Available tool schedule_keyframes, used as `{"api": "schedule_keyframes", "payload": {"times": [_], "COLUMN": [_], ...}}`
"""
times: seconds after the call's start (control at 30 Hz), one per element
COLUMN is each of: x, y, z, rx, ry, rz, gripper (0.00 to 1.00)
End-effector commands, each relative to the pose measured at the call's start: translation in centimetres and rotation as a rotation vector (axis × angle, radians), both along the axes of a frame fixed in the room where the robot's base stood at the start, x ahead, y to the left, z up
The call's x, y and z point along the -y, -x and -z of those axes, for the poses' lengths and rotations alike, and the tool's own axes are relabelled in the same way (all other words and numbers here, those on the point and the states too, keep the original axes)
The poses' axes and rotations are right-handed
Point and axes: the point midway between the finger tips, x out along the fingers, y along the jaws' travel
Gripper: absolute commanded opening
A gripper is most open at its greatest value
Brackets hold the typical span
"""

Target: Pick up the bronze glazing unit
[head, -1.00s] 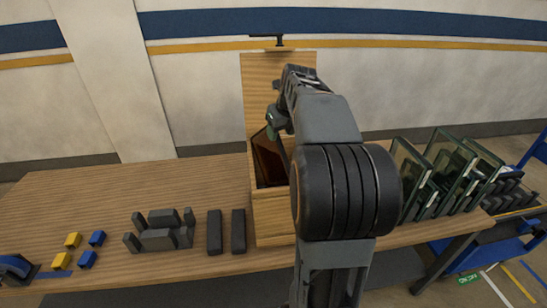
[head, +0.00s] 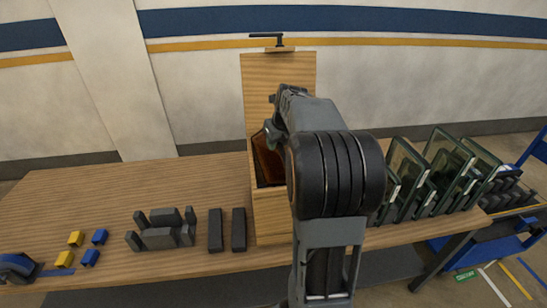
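The bronze glazing unit (head: 267,160) is a reddish-brown pane standing tilted in the wooden washer stand (head: 272,212). Its right side is hidden behind my arm. My gripper (head: 271,133) is at the upper edge of the bronze pane, below the bent end of my arm. The fingers are small and partly hidden here, so I cannot tell whether they are open, touching the pane or shut on it.
Several clear glass units (head: 436,175) lean in a row on the right of the table (head: 110,192). Dark blocks (head: 160,237), two long dark bars (head: 227,230) and yellow and blue blocks (head: 89,258) lie to the left. The back left of the table is clear.

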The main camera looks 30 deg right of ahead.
Motion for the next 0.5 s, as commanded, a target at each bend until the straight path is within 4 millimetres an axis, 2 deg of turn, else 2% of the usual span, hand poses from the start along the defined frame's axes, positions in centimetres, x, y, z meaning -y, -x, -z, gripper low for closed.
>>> {"api": "schedule_keyframes", "payload": {"times": [0.03, 0.3, 0.5], "x": [0.00, 0.01, 0.02], "y": [0.00, 0.02, 0.01], "z": [-0.02, -0.04, -0.04], "rx": [0.000, 0.000, 0.000], "ry": [0.000, 0.000, 0.000], "rz": [0.000, 0.000, 0.000], "gripper": [0.27, 0.01, 0.00]}}
